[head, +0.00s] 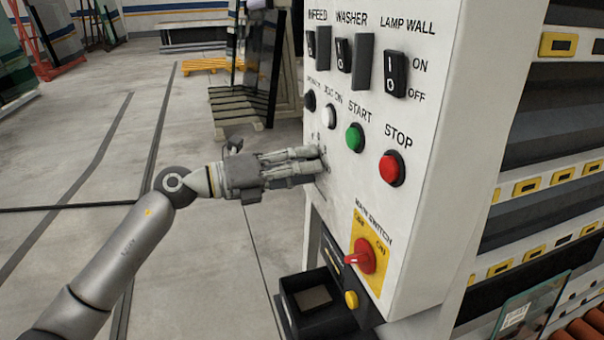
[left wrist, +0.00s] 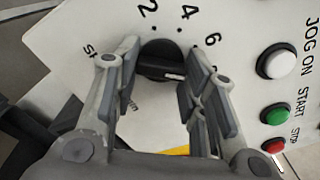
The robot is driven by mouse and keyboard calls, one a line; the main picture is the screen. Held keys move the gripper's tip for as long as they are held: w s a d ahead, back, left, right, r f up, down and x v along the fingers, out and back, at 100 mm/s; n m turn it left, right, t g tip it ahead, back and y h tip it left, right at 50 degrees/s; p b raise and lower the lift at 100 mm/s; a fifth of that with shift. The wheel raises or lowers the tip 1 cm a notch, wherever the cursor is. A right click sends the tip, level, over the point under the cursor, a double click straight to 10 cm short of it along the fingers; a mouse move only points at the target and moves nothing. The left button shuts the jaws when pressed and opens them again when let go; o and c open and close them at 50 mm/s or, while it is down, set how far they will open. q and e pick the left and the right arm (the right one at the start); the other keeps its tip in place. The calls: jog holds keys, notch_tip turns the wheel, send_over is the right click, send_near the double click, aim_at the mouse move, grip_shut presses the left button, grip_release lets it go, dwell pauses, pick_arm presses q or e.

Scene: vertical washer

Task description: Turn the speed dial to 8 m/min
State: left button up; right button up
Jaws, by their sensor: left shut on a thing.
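The speed dial (left wrist: 158,52) is a black round knob on the white control panel (head: 424,50). In the left wrist view the figures 2, 4 and 6 show around it. A white mark on the knob points right, toward my right-hand finger, which hides the scale there, so I cannot read its setting. My left gripper (head: 320,160) is shut on the dial, one finger on each side; its fingers also show in the left wrist view (left wrist: 162,72). In the head view the fingers hide most of the dial. My right gripper is not in view.
Close to my left gripper are the green START button (head: 354,138), the red STOP button (head: 392,168) and a white JOG ON button (head: 329,116). Black switches (head: 395,74) sit above. The red main switch (head: 362,256) and a black box (head: 310,300) are below. The floor to the left is open.

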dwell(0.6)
pick_arm(q)
jog(key=o, duration=1)
jog(key=v, duration=1.2)
